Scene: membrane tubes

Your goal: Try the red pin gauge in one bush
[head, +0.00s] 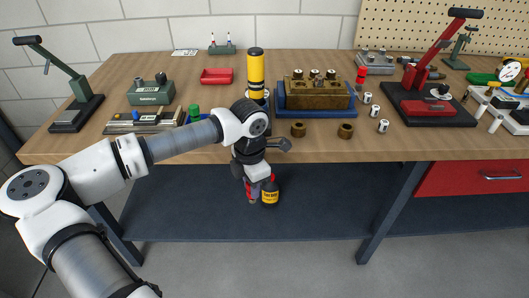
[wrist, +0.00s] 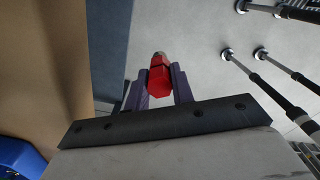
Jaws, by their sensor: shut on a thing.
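The red pin gauge (wrist: 159,80), a red hexagonal body with a grey metal tip, is held between the two purple fingers of my gripper (wrist: 160,84) in the wrist view. Its tip points away from the hand. In the head view my gripper (head: 252,187) hangs in front of the bench, below the top's front edge. A brass block (head: 318,98) with several pale round bushes along its top stands in a blue tray (head: 281,103). Two loose brass rings (head: 298,129) lie near the front edge. Several small silver cylinders (head: 383,126) stand to their right.
A yellow and black cylinder (head: 256,70) stands behind my wrist. A red toggle press (head: 430,103) is at right, and a red tray (head: 217,76) at the back. Bare wood lies front right.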

